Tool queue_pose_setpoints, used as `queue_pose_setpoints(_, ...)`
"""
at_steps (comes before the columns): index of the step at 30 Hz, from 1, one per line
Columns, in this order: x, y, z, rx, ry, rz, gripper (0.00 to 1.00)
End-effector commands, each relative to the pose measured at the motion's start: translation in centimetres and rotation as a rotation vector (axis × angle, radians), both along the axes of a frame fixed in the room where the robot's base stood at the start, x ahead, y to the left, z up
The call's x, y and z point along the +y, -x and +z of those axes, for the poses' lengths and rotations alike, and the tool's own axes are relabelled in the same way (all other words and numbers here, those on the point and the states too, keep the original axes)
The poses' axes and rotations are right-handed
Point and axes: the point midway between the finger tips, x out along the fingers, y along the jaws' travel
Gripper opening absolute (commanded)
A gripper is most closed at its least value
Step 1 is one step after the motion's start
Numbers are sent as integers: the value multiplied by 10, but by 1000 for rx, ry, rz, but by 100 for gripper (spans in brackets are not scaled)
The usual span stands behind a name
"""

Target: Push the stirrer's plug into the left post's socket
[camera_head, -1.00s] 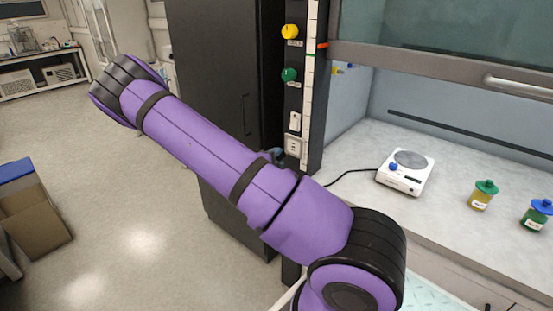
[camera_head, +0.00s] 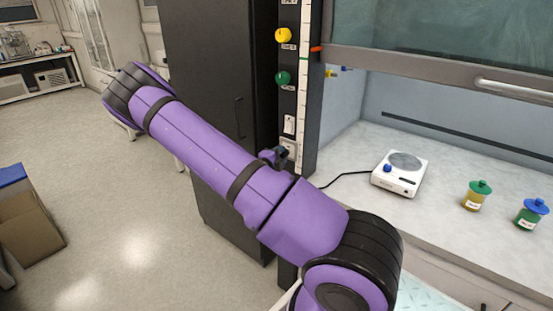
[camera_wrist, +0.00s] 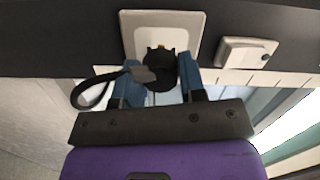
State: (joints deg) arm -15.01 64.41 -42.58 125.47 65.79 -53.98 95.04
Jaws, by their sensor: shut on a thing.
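The black plug (camera_wrist: 162,68) is between the blue fingers of my gripper (camera_wrist: 160,82) in the wrist view. My gripper is shut on it. The plug's front, with small brass-coloured bits, faces the white socket (camera_wrist: 187,22) on the dark left post. The plug overlaps the socket's lower part; whether its pins are inside cannot be told. In the head view, the post (camera_head: 291,107) stands left of the hood, and its socket (camera_head: 290,146) is partly hidden by my gripper (camera_head: 273,156). The white stirrer (camera_head: 400,174) sits on the bench with its black cord (camera_head: 345,178) running toward the post.
A white rocker switch (camera_wrist: 246,52) is beside the socket. Yellow (camera_head: 283,35) and green (camera_head: 282,79) knobs are higher on the post. Two capped bottles, one yellow (camera_head: 476,197) and one green (camera_head: 531,214), stand right of the stirrer. A dark cabinet (camera_head: 215,70) is left of the post.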

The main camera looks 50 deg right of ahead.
Motion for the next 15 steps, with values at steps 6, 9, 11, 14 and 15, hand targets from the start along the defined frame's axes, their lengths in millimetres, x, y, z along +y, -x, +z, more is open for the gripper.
queue_pose_setpoints(6, -8, 0, 0, 0, -1, 0, 17)
queue_pose_setpoints(9, -8, -1, 0, 0, -1, 0, 17)
queue_pose_setpoints(11, -8, -1, 0, 0, -1, 0, 17)
queue_pose_setpoints(14, -8, -1, 0, 0, 0, 1, 17)
queue_pose_setpoints(15, -8, -1, 0, 0, 0, 0, 17)
